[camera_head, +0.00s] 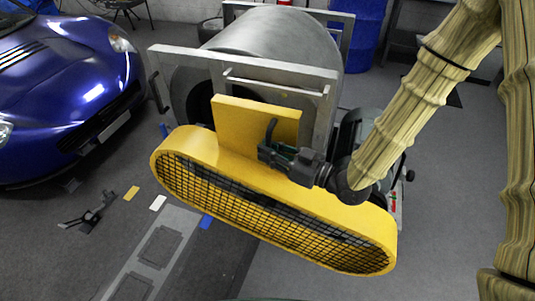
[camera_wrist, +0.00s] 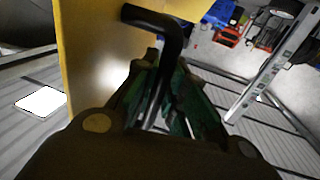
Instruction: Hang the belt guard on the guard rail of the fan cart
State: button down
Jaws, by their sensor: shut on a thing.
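The belt guard (camera_head: 190,153) is a long yellow cover with rounded ends and black mesh on its front. A yellow plate (camera_head: 240,112) stands up from its top, and this plate fills the upper left of the wrist view (camera_wrist: 95,60). My gripper (camera_head: 277,155) is shut on the guard's black handle (camera_head: 270,128). The handle's bent end shows above my fingers (camera_wrist: 160,90) in the wrist view (camera_wrist: 165,22). The fan cart (camera_head: 190,57) is a grey frame around a large metal drum. A thin light rail (camera_head: 275,87) crosses it just behind the plate's top edge; contact cannot be told.
A blue car (camera_head: 65,95) stands at the left. A grey floor plate (camera_head: 155,250) and small blocks lie in front of the cart. A blue drum (camera_head: 363,35) stands at the back. Floor at the lower left is mostly open. Red tool boxes (camera_wrist: 228,35) show in the wrist view.

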jog(key=w+d, duration=0.2)
jog(key=w, duration=0.5)
jog(key=w+d+f, duration=0.1)
jog(key=w+d, duration=0.1)
jog(key=w, duration=0.4)
jog(key=shift+w+d, duration=0.25)
jog(key=shift+w, duration=0.1)
dwell(1.5)
jog(key=shift+f, duration=0.1)
dwell(0.3)
jog(key=c, duration=1.4)
grip_release()
jog(key=shift+s+f, duration=0.1)
jog(key=shift+f, duration=0.05)
jog(key=v, duration=1.2)
